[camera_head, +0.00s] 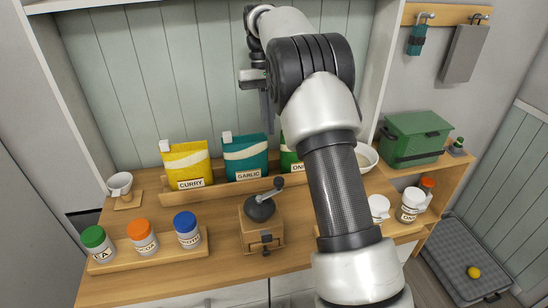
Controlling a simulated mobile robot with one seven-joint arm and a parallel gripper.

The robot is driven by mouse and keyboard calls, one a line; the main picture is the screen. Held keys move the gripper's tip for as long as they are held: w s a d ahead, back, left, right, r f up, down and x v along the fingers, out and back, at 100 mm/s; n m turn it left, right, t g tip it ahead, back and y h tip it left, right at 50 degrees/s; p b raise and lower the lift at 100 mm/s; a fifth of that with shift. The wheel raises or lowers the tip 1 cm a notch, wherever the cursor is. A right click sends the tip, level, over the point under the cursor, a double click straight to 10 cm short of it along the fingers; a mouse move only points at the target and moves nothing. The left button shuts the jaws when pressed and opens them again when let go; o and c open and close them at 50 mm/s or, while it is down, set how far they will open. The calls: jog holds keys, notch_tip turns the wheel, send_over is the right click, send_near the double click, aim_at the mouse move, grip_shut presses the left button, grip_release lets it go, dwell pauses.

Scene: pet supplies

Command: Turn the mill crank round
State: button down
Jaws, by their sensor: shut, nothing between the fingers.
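The mill (262,233) stands on the wooden counter near its front middle, with a wooden box body and a dark domed top. Its crank (273,188) reaches from the top up and to the right, ending in a knob. My gripper (267,118) is raised above and behind the mill, in front of the back panel, apart from the crank. It is shut and empty; part of it is hidden behind my arm.
Curry (186,165), garlic (246,156) and a partly hidden green packet (290,161) stand in a rack behind the mill. A rack of lidded jars (142,237) is at left, near a white mug (120,185). White jars (410,206) and a green box (415,139) are at right. My arm crosses the counter right of the mill.

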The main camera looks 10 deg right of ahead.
jog(key=s+f, duration=0.6)
jog(key=f, duration=0.3)
jog(key=shift+s+f, duration=0.15)
jog(key=shift+s, duration=0.05)
jog(key=shift+d, duration=0.15)
